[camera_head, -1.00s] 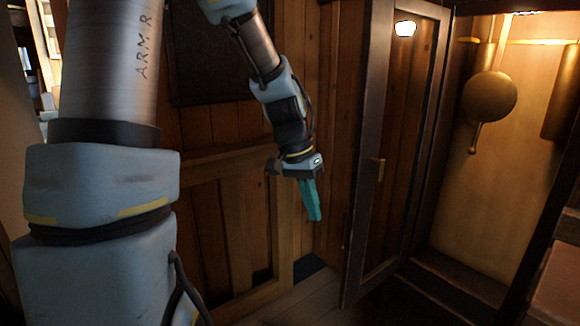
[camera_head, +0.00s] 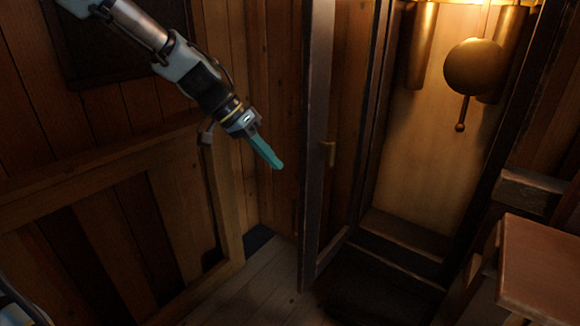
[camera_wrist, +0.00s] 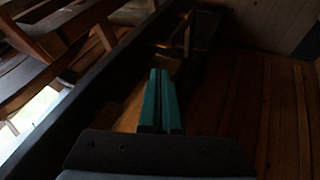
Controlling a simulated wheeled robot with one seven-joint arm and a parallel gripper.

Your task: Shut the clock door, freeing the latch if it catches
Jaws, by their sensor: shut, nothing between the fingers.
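The clock door (camera_head: 316,135) is a dark-framed glazed door that stands open, swung out to the left of the lit clock case (camera_head: 420,170). A small brass latch or handle (camera_head: 328,153) sits on its frame at mid height. Inside the case hang a round brass pendulum (camera_head: 475,67) and brass weights (camera_head: 421,45). My gripper (camera_head: 278,165) is shut and empty, with teal fingers pointing down and right, left of the door's edge and apart from it in the picture. In the wrist view the teal fingers (camera_wrist: 160,100) lie together. No latch is clear in that dark view.
A wooden stand or stool (camera_head: 540,262) is at the lower right, before the case. A panelled wooden wall (camera_head: 130,110) and low wooden framing (camera_head: 110,235) fill the left. Bare floor planks (camera_head: 255,285) show below the door.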

